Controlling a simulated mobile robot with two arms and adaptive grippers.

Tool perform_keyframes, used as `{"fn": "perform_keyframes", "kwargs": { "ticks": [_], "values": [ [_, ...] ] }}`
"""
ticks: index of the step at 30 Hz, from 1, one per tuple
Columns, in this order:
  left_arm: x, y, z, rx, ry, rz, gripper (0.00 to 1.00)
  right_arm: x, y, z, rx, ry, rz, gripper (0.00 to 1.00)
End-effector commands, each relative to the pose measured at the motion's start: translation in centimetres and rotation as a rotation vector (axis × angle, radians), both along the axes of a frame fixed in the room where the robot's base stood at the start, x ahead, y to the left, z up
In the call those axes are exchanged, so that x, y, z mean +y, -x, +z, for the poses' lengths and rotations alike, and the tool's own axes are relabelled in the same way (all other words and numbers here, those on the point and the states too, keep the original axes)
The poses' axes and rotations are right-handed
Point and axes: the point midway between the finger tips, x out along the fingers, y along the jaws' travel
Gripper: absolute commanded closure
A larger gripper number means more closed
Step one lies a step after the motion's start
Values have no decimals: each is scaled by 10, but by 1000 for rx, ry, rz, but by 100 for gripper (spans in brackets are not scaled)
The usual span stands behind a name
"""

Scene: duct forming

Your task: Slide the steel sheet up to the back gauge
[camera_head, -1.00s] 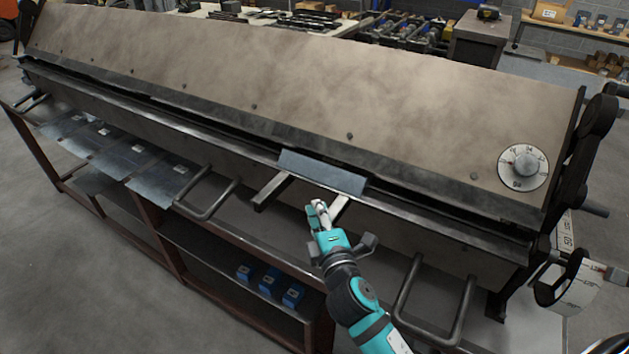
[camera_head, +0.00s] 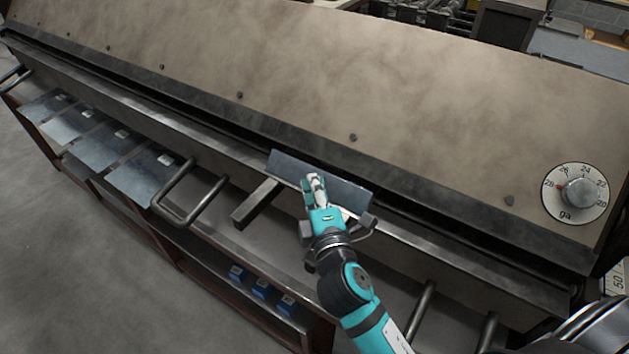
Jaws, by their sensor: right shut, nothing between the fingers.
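The steel sheet (camera_head: 345,190) is a small blue-grey plate in the middle of the head view. It lies along the front edge of the long bending machine (camera_head: 420,110), with its far side close to the dark slot under the beam. The fingers hide a small part of the sheet. The back gauge cannot be made out. My left gripper is not in view.
A support bar (camera_head: 257,204) sticks out below the sheet on the left. A U-shaped handle (camera_head: 190,195) stands out further left. Several flat sheets (camera_head: 145,178) lie on a rack at the left. A gauge dial (camera_head: 578,193) is at the right, and blue boxes (camera_head: 260,288) sit on a low shelf.

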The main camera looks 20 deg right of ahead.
Motion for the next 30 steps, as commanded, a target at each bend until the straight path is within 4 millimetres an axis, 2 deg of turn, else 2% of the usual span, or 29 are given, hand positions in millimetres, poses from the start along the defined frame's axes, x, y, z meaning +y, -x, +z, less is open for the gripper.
{"fn": "perform_keyframes", "kwargs": {
  "ticks": [3, 6, 14, 20, 30],
  "values": [
    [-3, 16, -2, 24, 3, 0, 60, 1, 1, -1, 2, 0, -1, 100],
    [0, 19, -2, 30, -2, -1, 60, 1, 2, 0, 1, 0, -1, 100],
    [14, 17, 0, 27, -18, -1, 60, -2, 0, 1, 1, 1, -1, 100],
    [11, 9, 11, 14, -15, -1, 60, -21, -15, 2, 0, 3, -3, 100],
    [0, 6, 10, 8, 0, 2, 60, -22, -16, 0, 1, 0, -2, 100]
  ]
}}
